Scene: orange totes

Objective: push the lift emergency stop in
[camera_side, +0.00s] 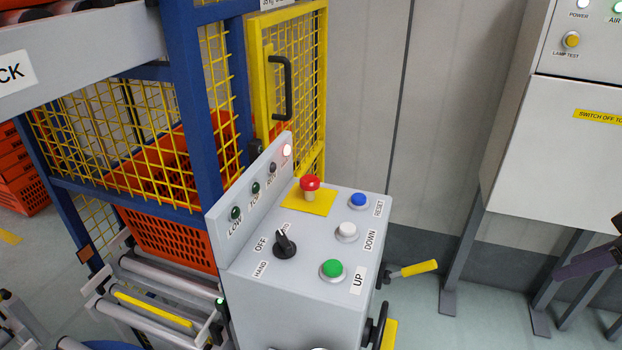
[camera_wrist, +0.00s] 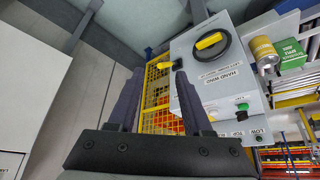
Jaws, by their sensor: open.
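The lift emergency stop (camera_side: 310,184) is a red mushroom button on a pale stem. It stands up from a yellow plate (camera_side: 316,204) at the back of the grey control console (camera_side: 290,300). I cannot make it out in the wrist view. My gripper is open and empty in the wrist view (camera_wrist: 160,76), with its two dark fingers apart. In the side view only a dark part of my gripper (camera_side: 592,259) shows at the right edge, well away from the stop.
The console top also has blue (camera_side: 358,200), white (camera_side: 346,230) and green (camera_side: 333,269) buttons and a black selector (camera_side: 285,244). A yellow-handled lever (camera_side: 415,269) sticks out at its right. An upright lamp panel and a yellow mesh gate (camera_side: 291,60) stand behind. The space right of the console is open.

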